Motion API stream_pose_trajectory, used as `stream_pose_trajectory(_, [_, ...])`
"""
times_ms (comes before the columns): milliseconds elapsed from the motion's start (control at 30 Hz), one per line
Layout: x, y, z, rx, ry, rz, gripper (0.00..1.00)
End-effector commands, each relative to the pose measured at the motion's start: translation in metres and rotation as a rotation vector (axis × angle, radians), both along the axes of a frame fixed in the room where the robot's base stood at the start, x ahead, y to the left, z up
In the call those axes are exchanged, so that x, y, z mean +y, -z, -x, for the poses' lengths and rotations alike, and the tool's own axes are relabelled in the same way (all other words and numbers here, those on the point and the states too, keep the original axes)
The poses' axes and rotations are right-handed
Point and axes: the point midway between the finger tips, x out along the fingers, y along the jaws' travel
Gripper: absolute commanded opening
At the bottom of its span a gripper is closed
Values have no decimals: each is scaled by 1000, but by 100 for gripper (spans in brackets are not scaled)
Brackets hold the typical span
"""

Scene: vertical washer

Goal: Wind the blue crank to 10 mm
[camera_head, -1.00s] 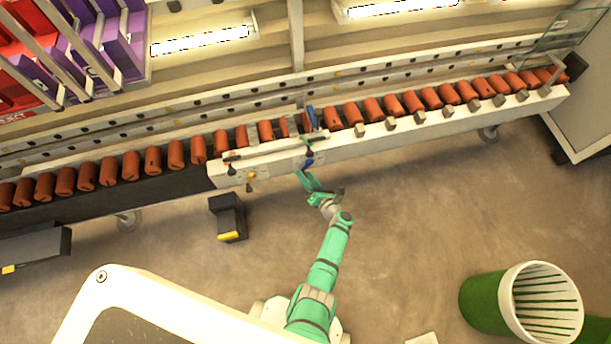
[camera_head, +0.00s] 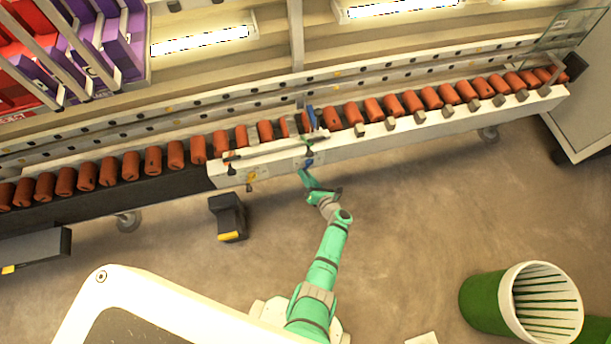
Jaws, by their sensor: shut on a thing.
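The blue crank (camera_head: 309,162) is a small blue part on the front face of the pale conveyor rail, near the middle of the view. My gripper (camera_head: 306,171) is at the end of my green arm, right at the crank, and is shut on it. The fingertips are small and partly hide the crank, so its exact angle is hard to tell. No scale or millimetre reading can be made out. A taller blue part (camera_head: 311,118) stands above on the rail, among the rollers.
A yellow knob (camera_head: 251,176) sits left of the crank on the same rail. Orange-brown rollers (camera_head: 153,160) line the conveyor. A black pedal box (camera_head: 228,217) stands on the floor at left. A green and white bin (camera_head: 540,300) is at lower right. The floor between is clear.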

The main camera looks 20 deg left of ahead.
Motion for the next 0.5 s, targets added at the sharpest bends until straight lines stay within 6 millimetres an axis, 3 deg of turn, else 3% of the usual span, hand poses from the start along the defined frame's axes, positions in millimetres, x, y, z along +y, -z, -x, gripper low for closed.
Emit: stream_pose_trajectory(500, [-17, 5, -11, -235, 0, 347, 0])
